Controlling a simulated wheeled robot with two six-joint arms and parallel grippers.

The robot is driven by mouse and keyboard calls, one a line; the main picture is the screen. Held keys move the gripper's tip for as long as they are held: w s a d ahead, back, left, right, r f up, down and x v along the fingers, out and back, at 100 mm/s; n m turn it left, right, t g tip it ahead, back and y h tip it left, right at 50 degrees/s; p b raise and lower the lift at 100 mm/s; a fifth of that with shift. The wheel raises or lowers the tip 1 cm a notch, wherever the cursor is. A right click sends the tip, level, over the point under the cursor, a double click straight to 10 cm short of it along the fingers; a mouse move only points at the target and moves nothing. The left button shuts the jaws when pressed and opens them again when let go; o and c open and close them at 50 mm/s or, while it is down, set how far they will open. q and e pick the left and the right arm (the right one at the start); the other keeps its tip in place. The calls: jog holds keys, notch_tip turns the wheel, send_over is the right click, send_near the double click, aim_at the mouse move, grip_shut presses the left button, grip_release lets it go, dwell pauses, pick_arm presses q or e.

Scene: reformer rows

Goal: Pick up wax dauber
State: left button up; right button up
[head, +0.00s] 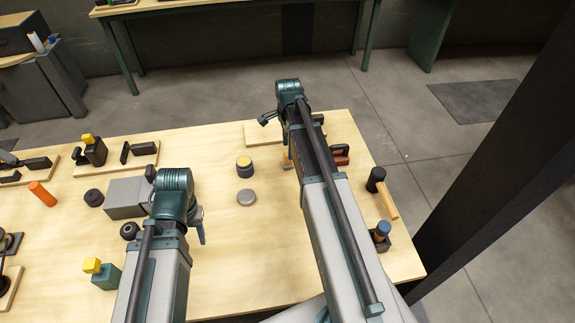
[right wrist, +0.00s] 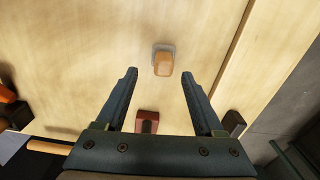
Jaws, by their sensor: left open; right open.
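A small tan block on a pale grey pad, which looks like the wax dauber (right wrist: 163,64), stands on the wooden bench in the right wrist view. In the head view, the dauber (head: 287,160) is mostly hidden behind my right arm. My right gripper (right wrist: 160,76) is open and empty, its fingers pointing toward the dauber. The dauber appears between the two fingertips, apart from both. My left gripper (head: 201,226) is over the bench at the left, partly hidden by its own wrist, and holds nothing that I can see.
A red-and-black tool (right wrist: 147,122) lies near the dauber. A mallet (head: 381,190) and a blue-topped item (head: 382,231) sit near the bench's right edge.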

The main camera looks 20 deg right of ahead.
pick_arm(q)
notch_tip(320, 180, down, 5)
jog(key=b, duration=0.5)
jog(key=shift+f, duration=0.15)
pick_arm(e)
jog(key=f, duration=0.5)
jog(key=shift+w+f, duration=0.15)
jog(key=shift+w, duration=0.15)
jog(key=shift+c, duration=0.3)
grip_shut()
